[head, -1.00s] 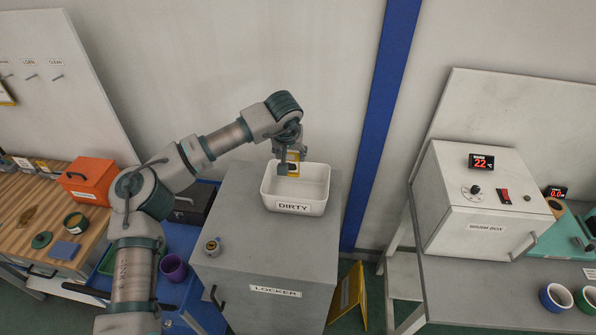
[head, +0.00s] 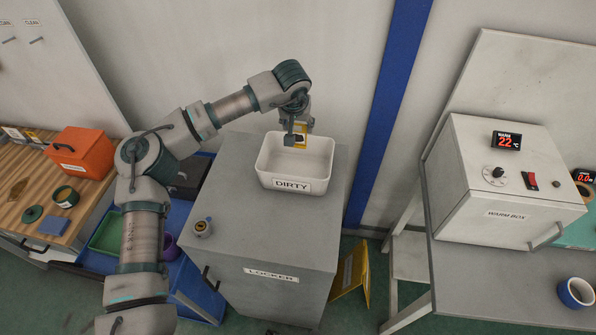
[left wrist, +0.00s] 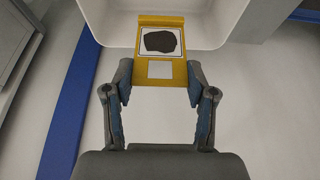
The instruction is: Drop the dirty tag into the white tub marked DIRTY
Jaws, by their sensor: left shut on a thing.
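The dirty tag is a yellow plate (left wrist: 148,66) with a black blotch on a white square and a small blank white patch below. My left gripper (left wrist: 160,78) is shut on its side edges. In the head view the tag (head: 301,137) shows partly behind the left gripper (head: 297,138). The white tub (head: 265,166), marked DIRTY, stands on the grey locker. The gripper and tag are over the tub's back part, near its rim. The tub also shows at the top of the left wrist view (left wrist: 225,30). My right gripper is not in view.
The grey locker (head: 250,225) has a small round item (head: 202,228) on its top left. A warm box (head: 505,185) stands on the right bench. An orange box (head: 82,153) sits on the wooden bench at left. A yellow floor sign (head: 351,272) stands beside the locker.

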